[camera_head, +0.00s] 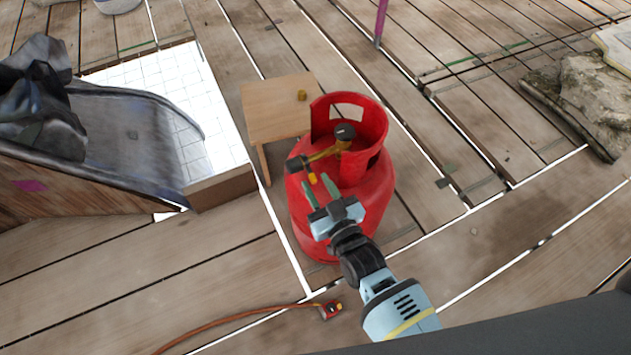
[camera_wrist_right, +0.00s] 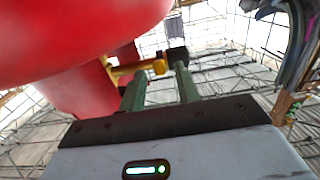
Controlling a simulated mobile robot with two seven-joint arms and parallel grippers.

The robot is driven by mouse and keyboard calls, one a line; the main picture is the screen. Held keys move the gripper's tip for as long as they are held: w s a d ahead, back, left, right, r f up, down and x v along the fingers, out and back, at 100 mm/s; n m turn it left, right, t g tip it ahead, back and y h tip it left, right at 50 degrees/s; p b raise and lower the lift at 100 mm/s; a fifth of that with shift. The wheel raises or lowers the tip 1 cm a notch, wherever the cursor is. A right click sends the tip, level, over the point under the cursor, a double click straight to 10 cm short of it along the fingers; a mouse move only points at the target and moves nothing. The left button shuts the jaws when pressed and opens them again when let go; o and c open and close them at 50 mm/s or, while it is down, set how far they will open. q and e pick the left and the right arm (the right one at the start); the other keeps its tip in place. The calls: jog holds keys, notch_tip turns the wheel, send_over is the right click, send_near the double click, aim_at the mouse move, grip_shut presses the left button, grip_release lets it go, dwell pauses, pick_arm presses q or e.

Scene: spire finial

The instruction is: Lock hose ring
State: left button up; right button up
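A red gas cylinder (camera_head: 375,190) stands upright on the planks, with a red collar around its top. Inside the collar is a valve with a black knob (camera_head: 345,132). A brass fitting (camera_head: 322,155) runs left from it to a black block (camera_head: 297,163); the fitting (camera_wrist_right: 130,69) and block (camera_wrist_right: 177,55) also show in the wrist view. My right gripper (camera_head: 318,187) is just below the black block, its green fingers (camera_wrist_right: 160,88) apart with nothing visible between them. An orange hose (camera_head: 245,317) lies on the floor, ending in a red and black connector (camera_head: 330,309). I cannot make out a separate hose ring.
A grey chute-like object (camera_head: 140,125) is at the left. Rocks (camera_head: 575,105) lie at the right. The planks right of the cylinder are mostly clear.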

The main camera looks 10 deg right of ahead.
pick_arm(q)
jog(key=shift+f, duration=0.25)
pick_arm(e)
jog(key=shift+x, duration=0.8)
jog(key=shift+c, duration=0.4)
grip_shut()
jog(key=shift+f+b, duration=0.2)
jog(key=shift+b, duration=0.25)
jog(key=f+t+b, duration=0.1)
jog(key=b, duration=0.3)
jog(key=shift+w+f+t+y, duration=0.1)
jog(key=shift+f+t+y, duration=0.05)
jog(key=shift+t+y, duration=0.2)
jog(key=shift+t+b, duration=0.45)
jog(key=shift+b, duration=0.05)
pick_arm(q)
notch_tip(320, 180, down, 6)
jog(key=s, duration=0.1)
jog(key=shift+s+g, duration=0.15)
jog(key=shift+g, duration=0.15)
